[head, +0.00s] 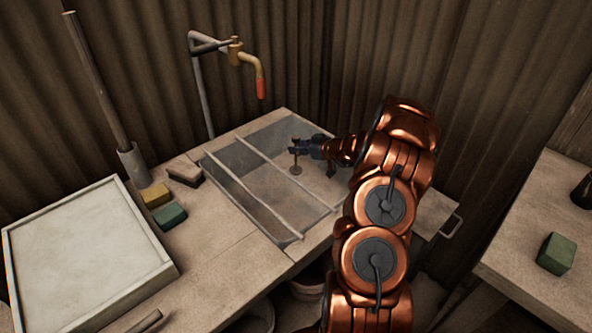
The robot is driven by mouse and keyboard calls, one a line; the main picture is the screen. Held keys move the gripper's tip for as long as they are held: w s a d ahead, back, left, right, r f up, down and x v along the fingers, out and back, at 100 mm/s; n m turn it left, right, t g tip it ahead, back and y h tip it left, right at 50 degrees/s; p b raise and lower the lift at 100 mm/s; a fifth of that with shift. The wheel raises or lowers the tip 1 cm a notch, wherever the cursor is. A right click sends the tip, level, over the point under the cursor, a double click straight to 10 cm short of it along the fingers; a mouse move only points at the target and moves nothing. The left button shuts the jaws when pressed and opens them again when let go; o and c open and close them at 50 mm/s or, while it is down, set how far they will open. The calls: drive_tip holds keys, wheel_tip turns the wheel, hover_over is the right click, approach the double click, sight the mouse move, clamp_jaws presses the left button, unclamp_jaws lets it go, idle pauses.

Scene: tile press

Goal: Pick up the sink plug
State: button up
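My gripper (293,147) is dark and small in the head view, reaching in from the right over the back part of the grey sink basin (245,195). Just below its fingertips is a small brownish disc with a thin stem, which looks like the sink plug (296,170). The stem rises toward the fingers. I cannot tell whether the fingers are closed on it, or whether the disc hangs or rests on the basin floor.
Two pale bars (250,197) cross the basin. A tap with a red end (261,88) stands behind it. Yellow (156,195) and green (170,216) blocks and a framed tray (152,262) lie left. Another green block (556,253) sits on the right counter.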

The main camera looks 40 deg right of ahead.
drive_tip(key=shift+x, duration=0.8)
drive_tip(key=shift+r, duration=0.1)
clamp_jaws()
